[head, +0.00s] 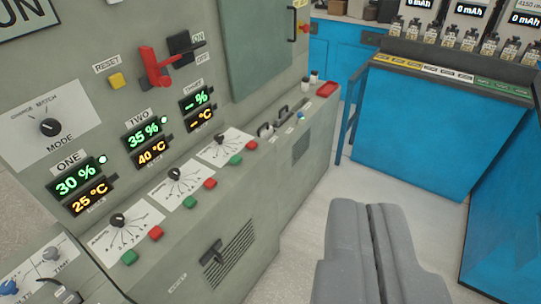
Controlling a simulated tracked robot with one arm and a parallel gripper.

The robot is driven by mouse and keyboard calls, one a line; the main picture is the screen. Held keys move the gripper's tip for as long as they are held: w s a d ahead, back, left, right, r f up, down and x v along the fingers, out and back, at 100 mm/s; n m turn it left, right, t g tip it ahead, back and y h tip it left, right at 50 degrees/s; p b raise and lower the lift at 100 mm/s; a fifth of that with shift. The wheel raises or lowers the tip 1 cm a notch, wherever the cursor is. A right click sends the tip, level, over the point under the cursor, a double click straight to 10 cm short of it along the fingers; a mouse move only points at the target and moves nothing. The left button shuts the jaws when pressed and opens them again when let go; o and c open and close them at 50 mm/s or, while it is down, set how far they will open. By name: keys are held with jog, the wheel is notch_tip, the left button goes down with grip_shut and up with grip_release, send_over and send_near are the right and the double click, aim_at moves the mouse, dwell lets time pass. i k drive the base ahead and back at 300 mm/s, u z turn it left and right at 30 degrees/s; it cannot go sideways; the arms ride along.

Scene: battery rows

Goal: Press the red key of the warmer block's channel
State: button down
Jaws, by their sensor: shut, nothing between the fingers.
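The grey panel has display pairs for three channels. Display ONE (79,186) reads 30 % and 25 °C. Display TWO (147,142) reads 35 % and 40 °C, the higher temperature. Display THREE (198,107) shows dashes. On the ledge below, the red key of channel two (210,183) sits right of its green key (189,202). Channel one has a red key (155,233), and channel three has another red key (251,145). My gripper (369,206) is shut and empty, in the lower right over the floor, apart from the ledge and keys.
A dial knob (175,174) stands behind channel two's keys. A red lever (156,65) and a yellow RESET button (117,81) are above. A T-handle (211,253) sticks out of the front face. Blue cabinets (430,130) stand behind; pale floor is open between.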

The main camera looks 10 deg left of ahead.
aim_at(210, 184)
jog(key=z, duration=0.15)
jog(key=i, duration=1.05)
jog(key=u, duration=0.1)
